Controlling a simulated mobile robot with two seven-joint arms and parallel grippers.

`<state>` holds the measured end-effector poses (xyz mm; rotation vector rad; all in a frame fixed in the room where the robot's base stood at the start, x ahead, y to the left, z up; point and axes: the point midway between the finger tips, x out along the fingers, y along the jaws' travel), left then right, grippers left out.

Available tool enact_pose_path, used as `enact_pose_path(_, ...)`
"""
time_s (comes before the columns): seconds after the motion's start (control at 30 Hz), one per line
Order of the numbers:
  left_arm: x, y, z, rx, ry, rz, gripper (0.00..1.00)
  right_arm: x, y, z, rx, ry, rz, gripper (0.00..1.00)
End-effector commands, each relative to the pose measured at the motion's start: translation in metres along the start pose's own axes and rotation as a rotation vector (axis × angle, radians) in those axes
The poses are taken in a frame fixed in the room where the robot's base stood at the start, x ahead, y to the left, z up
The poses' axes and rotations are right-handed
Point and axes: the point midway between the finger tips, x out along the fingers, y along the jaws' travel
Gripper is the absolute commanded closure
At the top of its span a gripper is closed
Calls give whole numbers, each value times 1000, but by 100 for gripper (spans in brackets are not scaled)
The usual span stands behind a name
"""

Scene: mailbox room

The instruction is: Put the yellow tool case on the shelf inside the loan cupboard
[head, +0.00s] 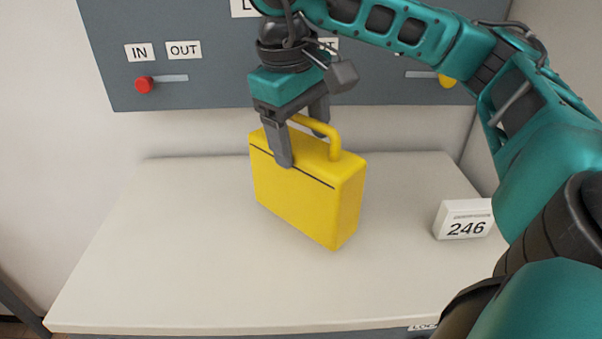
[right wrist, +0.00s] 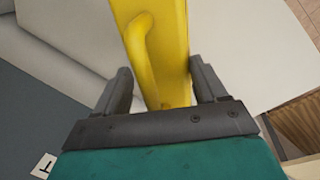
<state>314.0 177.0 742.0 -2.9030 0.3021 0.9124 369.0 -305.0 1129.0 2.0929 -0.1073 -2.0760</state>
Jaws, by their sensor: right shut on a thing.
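The yellow tool case (head: 300,190) is upright with its handle on top, over the pale counter (head: 170,270). I cannot tell whether its bottom touches the counter. My right gripper (head: 301,135) comes from above and is shut on the case, one finger on each broad side beside the handle. The right wrist view shows the yellow case (right wrist: 172,50) between the two fingers (right wrist: 163,88), with the handle at its left. My left gripper is not in view. I cannot make out the loan cupboard or its shelf in these views.
A grey wall panel (head: 220,85) with IN and OUT signs, a red knob (head: 144,84) and a yellow knob (head: 447,81) stands behind the counter. A white block marked 246 (head: 463,219) sits at the right. The counter's left and front are clear.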

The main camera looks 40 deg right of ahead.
Motion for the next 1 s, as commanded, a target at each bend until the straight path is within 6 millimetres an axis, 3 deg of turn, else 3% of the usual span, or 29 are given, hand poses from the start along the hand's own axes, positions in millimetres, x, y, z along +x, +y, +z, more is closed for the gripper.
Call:
enact_pose_path(0.23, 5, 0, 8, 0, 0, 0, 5, 14, -3, 0, 1, 4, 0, 100)
enact_pose_path(0.5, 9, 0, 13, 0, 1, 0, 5, 44, -8, 0, 1, 3, 1, 100)
enact_pose_path(0.9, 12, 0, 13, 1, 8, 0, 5, 49, -9, 0, 1, 5, 0, 100)
enact_pose_path(0.93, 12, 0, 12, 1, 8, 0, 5, 50, -10, 0, 0, 1, 0, 27)
enact_pose_path(1.0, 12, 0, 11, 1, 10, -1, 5, 49, -9, 0, 0, 1, 0, 20)
